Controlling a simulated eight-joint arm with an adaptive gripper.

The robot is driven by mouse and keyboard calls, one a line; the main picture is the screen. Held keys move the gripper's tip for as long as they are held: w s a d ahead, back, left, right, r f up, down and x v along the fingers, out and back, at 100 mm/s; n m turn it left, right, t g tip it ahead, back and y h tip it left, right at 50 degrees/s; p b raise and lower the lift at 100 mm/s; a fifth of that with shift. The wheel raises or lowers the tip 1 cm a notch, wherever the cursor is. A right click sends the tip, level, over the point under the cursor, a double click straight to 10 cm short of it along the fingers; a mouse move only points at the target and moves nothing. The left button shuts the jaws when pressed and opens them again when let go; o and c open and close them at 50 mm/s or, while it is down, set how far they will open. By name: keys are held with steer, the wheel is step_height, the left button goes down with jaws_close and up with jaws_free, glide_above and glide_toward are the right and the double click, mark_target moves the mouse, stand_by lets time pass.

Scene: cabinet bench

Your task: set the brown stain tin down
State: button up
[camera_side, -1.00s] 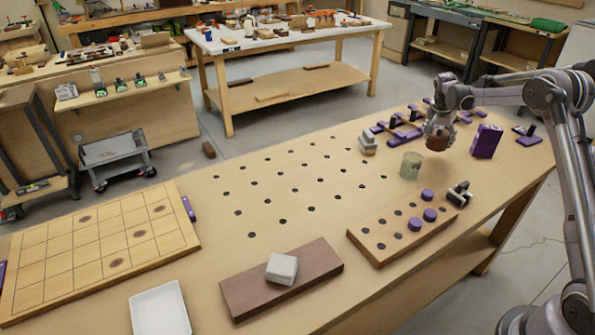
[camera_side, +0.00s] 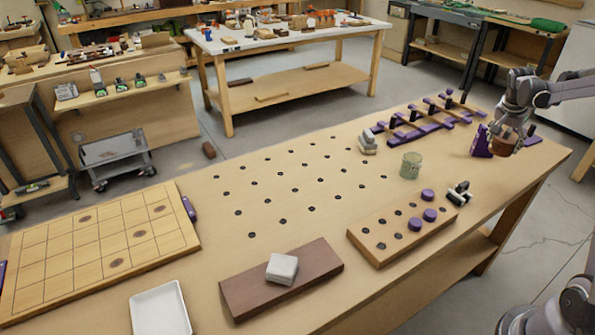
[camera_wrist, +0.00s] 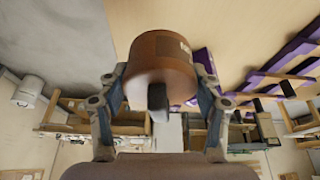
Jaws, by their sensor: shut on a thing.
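The brown stain tin (camera_side: 503,139) is held in my gripper (camera_side: 510,135) above the right end of the bench, near the purple block (camera_side: 481,142). In the wrist view the tin (camera_wrist: 162,62) fills the upper middle, tilted in the picture, with a small pale label on its side. The fingers of my gripper (camera_wrist: 160,90) press on both sides of it. The tin's underside and its exact height over the bench are hard to tell.
Purple clamps (camera_side: 425,125) lie along the back edge. A peg board with purple pegs (camera_side: 400,232) lies in front. The holed middle of the bench (camera_side: 300,180) is clear.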

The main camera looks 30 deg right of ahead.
steer(key=s+d+m+g, duration=0.1)
steer(key=s+m, duration=0.2)
steer(key=s, duration=0.9)
steer(key=w+f, duration=0.2)
steer(key=w, duration=0.1)
steer(key=w+a+f, duration=0.1)
steer(key=w+f, duration=0.1)
steer(key=w, duration=0.2)
steer(key=w+f, duration=0.3)
steer(key=w, duration=0.1)
steer(key=shift+w+a, duration=0.2)
steer(key=shift+w, duration=0.05)
steer(key=shift+f, duration=2)
steer(key=shift+f, duration=0.15)
steer(key=o, duration=1.7)
steer(key=shift+o, duration=0.2)
